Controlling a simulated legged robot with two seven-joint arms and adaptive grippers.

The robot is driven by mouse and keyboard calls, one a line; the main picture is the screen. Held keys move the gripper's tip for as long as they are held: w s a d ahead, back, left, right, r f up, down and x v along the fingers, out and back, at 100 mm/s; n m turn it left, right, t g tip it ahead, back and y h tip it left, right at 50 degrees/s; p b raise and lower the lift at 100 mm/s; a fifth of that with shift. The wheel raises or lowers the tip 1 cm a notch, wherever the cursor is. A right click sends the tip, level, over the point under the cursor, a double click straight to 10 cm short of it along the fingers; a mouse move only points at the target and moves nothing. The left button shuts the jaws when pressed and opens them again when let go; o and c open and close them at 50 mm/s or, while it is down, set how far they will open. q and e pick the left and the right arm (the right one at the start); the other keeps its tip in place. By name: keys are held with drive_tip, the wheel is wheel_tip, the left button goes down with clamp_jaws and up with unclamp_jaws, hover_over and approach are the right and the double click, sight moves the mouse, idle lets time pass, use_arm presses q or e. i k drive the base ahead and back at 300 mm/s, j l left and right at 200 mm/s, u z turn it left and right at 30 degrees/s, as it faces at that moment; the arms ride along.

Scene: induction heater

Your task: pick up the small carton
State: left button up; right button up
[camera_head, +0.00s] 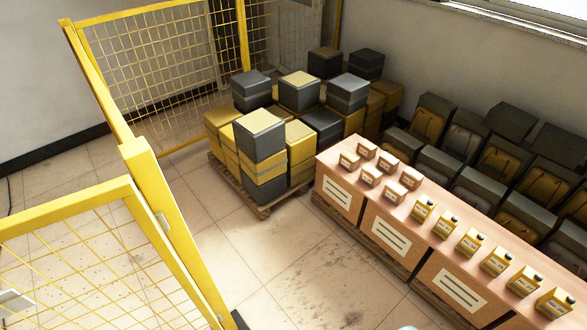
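Several small brown cartons with pale labels stand in two short rows at the far left end of a long row of large orange-brown boxes (390,237). Several small yellow packs with dark tops, such as one yellow pack (424,208), stand in a line along the same top toward the lower right. I cannot tell which small carton is meant. Neither of my grippers shows in the head view.
A yellow mesh fence (140,165) stands at the left. Dark and yellow cases (470,145) fill the right side. The tiled floor (290,260) before the boxes is clear.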

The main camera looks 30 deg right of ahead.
sight(372, 177)
drive_tip(key=l+u, duration=0.2)
drive_tip(key=u, duration=0.3)
drive_tip(key=l+u, duration=0.2)
drive_tip(key=u, duration=0.3)
drive_tip(key=l+u, duration=0.25)
drive_tip(key=u, duration=0.25)
drive_tip(key=l+u, duration=0.2)
drive_tip(key=u, duration=0.3)
drive_tip(key=k+l+u, duration=0.1)
drive_tip(key=u, duration=0.4)
drive_tip(key=k+l+u, duration=0.1)
drive_tip(key=u, duration=0.4)
drive_tip(key=k+l+u, duration=0.15)
drive_tip(key=l+u, duration=0.15)
drive_tip(key=u, duration=0.15)
drive_tip(key=k+l+u, duration=0.15)
drive_tip(key=u, duration=0.35)
drive_tip(key=k+u, duration=0.15)
drive_tip(key=u, duration=0.35)
drive_tip(key=k+u, duration=0.2)
drive_tip(key=u, duration=0.3)
